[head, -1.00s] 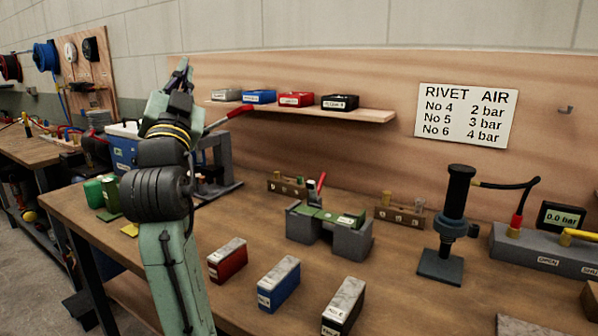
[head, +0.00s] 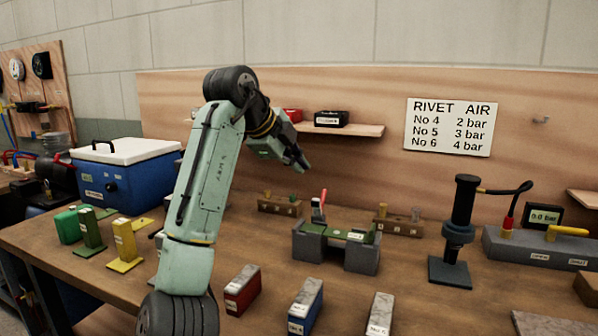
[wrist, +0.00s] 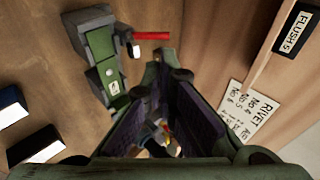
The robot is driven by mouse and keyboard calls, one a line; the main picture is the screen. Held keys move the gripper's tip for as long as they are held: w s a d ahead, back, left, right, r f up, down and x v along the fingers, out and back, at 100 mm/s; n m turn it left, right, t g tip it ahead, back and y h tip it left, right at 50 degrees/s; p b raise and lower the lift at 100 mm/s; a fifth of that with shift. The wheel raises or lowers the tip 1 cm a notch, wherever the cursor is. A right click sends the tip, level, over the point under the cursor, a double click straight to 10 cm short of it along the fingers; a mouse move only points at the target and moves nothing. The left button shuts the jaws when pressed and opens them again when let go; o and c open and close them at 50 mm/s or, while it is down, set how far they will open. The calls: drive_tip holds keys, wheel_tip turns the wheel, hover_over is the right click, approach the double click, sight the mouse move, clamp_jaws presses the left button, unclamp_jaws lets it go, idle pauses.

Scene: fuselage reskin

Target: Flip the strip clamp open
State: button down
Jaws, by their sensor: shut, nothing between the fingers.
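The strip clamp (head: 317,212) has a red handle (head: 323,195) that stands up and leans slightly right in the head view. It sits on a fixture of two grey blocks (head: 310,248) bridged by a green strip (head: 345,232). In the wrist view the red handle (wrist: 152,36) points right from the clamp, beside the green strip (wrist: 100,45). My gripper (head: 303,166) is shut and empty, above and slightly left of the clamp, pointing down and right. In the wrist view its fingertips (wrist: 165,62) are apart from the handle.
Small racks (head: 280,205) (head: 398,226) stand behind the fixture. Red (head: 243,290), blue (head: 306,306) and further blocks stand in front. A black press-like tool (head: 461,220) stands right. A shelf (head: 350,129) with boxes is on the back wall, close to my gripper.

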sight(323, 193)
drive_tip(key=p+x, duration=0.2)
drive_tip(key=x, duration=1)
drive_tip(key=shift+f, duration=0.2)
drive_tip(key=shift+w, duration=0.15)
drive_tip(key=shift+p, duration=0.35)
drive_tip(key=shift+w+d+f+p, duration=0.25)
drive_tip(key=shift+w+p, duration=0.1)
drive_tip(key=shift+p, duration=0.25)
drive_tip(key=shift+w+f, duration=0.15)
drive_tip(key=shift+w, duration=0.15)
drive_tip(key=shift+d, duration=0.1)
